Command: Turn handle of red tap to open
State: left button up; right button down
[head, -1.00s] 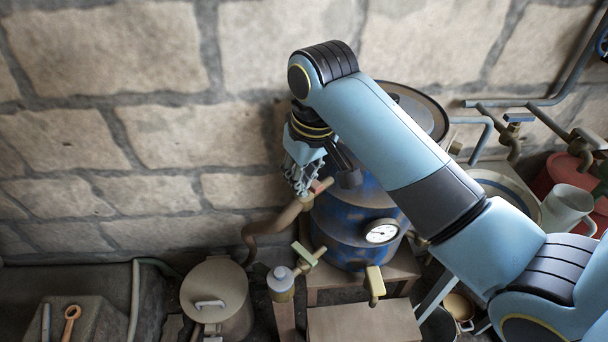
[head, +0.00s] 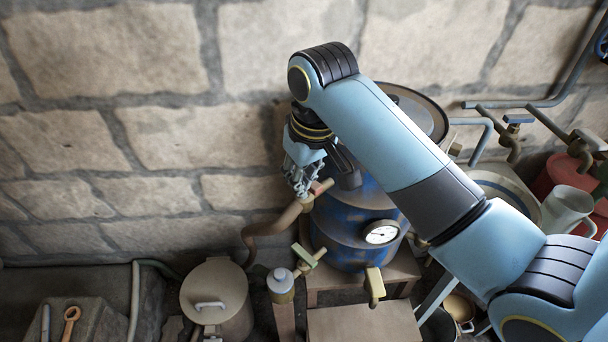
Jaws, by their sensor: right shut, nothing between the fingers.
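The red tap handle (head: 323,186) is a short bar, reddish at its left part and tan at its right end. It sits on a brass tap (head: 307,203) at the end of a brown curved pipe, left of the blue boiler. My right gripper (head: 300,190) points down at this tap, with its fingertips at or just left of the handle. Its fingers are shut with nothing between them. I cannot tell whether they touch the handle. My left gripper is not in view.
The blue boiler (head: 338,232) with a round gauge (head: 381,235) stands beside the tap. Other taps (head: 308,260) sit lower down. A lidded pot (head: 215,298) stands lower left. The stone wall (head: 160,145) is close behind; my right arm crosses over the boiler.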

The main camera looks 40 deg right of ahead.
aim_at(315, 188)
dwell(0.3)
jog(key=shift+d+f+p, duration=0.2)
jog(key=shift+d+f, duration=0.45)
jog(key=shift+f, duration=0.25)
jog(key=shift+d+f+p, duration=0.2)
jog(key=shift+d+f, duration=0.45)
jog(key=shift+f, duration=0.2)
jog(key=shift+w+d+r, duration=0.1)
jog(key=shift+w+d, duration=0.05)
jog(key=shift+d, duration=0.5)
jog(key=shift+w+d, duration=0.1)
jog(key=shift+d, duration=0.5)
